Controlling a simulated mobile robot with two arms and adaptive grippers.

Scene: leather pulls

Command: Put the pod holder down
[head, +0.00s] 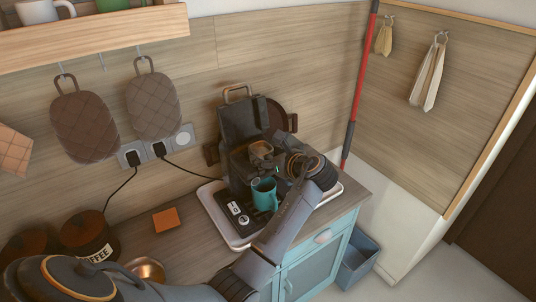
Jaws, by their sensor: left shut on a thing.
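A dark coffee machine (237,122) stands on a white tray (239,243) at the right end of the counter. A teal mug (264,194) stands at the front of the machine. My left arm reaches in from the lower left, and its gripper (277,158) is at the machine's front, just above and right of the mug. The gripper is shut on a small brownish thing (261,149) that looks like the pod holder. The fingers are small and partly hidden, so I cannot tell whether the holder touches the machine. My right gripper is not in view.
An orange square (166,219) lies on the counter left of the tray. Coffee canisters (89,236) and a copper bowl (147,269) stand at the lower left. Two quilted mitts (154,104) hang above sockets with black cords. A red pole (362,85) leans right of the machine.

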